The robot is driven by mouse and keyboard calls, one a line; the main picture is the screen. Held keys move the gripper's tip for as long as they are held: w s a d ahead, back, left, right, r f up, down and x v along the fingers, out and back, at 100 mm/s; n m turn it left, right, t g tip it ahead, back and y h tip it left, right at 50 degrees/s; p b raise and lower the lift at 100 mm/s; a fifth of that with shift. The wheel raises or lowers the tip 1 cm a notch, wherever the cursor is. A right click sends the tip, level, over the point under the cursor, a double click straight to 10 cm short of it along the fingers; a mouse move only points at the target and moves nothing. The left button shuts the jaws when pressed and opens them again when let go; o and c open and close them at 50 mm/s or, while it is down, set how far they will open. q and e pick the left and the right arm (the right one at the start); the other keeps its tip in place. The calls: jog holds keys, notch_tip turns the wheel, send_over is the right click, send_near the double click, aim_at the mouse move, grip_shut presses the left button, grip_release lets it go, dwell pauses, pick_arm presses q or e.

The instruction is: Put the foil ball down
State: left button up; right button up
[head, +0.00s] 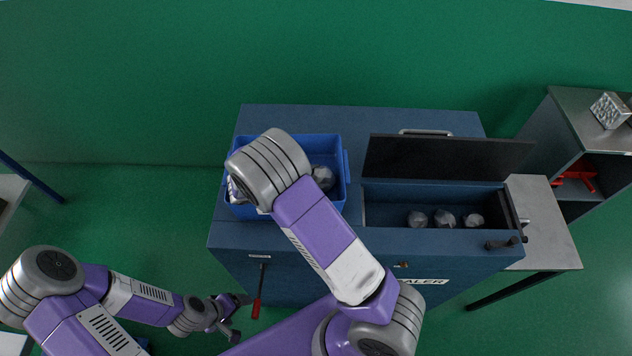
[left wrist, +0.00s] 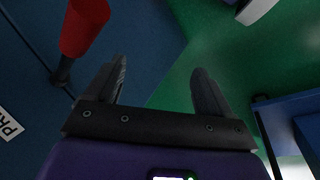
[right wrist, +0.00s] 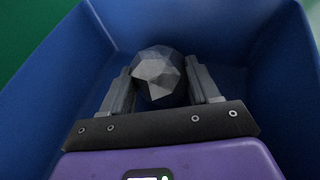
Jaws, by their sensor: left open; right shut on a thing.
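A grey faceted foil ball (right wrist: 158,76) is between the fingers of my right gripper (right wrist: 160,85), which is shut on it. The ball is inside the blue bin (right wrist: 240,40), low between its walls. In the head view my right arm hides this gripper. A foil ball (head: 323,177) shows in the right part of the bin (head: 345,165); I cannot tell whether it is the held one. Three foil balls (head: 445,218) lie in the open chamber (head: 385,195) of the baler (head: 290,240). My left gripper (head: 238,316) is open and empty, low beside the baler's front.
The chamber's dark lid (head: 440,158) stands open. A red-handled lever (head: 257,308) hangs on the baler's front near my left gripper; its red handle shows in the left wrist view (left wrist: 82,25). A side table (head: 545,215) and a shelf with a silvery block (head: 609,110) stand at right.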

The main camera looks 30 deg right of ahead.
jog(key=o, duration=1)
jog(key=shift+s+f, duration=0.2)
jog(key=shift+f, duration=0.3)
jog(key=o, duration=0.5)
jog(key=shift+w+r, duration=0.1)
jog(key=shift+r, duration=0.05)
jog(key=shift+c, duration=0.2)
